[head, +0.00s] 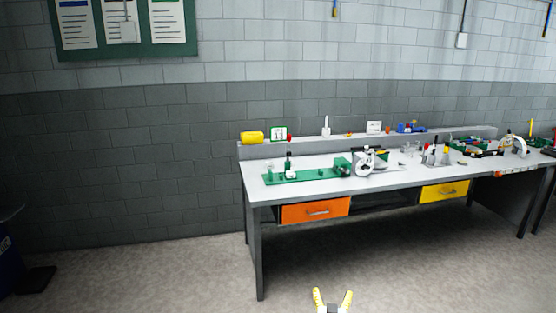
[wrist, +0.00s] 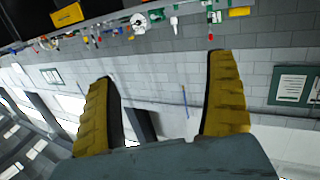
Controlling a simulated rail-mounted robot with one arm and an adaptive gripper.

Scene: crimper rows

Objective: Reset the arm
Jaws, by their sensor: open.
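My gripper (head: 333,301) shows at the bottom edge of the head view, with yellow fingers spread apart. It is in front of the workbench (head: 215,0) and below its top, over the floor. It also shows in the wrist view (wrist: 165,95), where the two ridged yellow fingers stand wide apart with nothing between them. The wrist view is tilted, with the bench upside down along its top edge. The gripper touches nothing that I can see. Most of my arm is out of view.
The bench carries a green fixture (head: 305,175), a silver device (head: 368,161) and several small tools. A yellow item (head: 252,137) lies on the back shelf. Orange (head: 316,211) and yellow (head: 444,191) drawers are shut. A dark blue bin (head: 8,255) stands far left. The floor between is clear.

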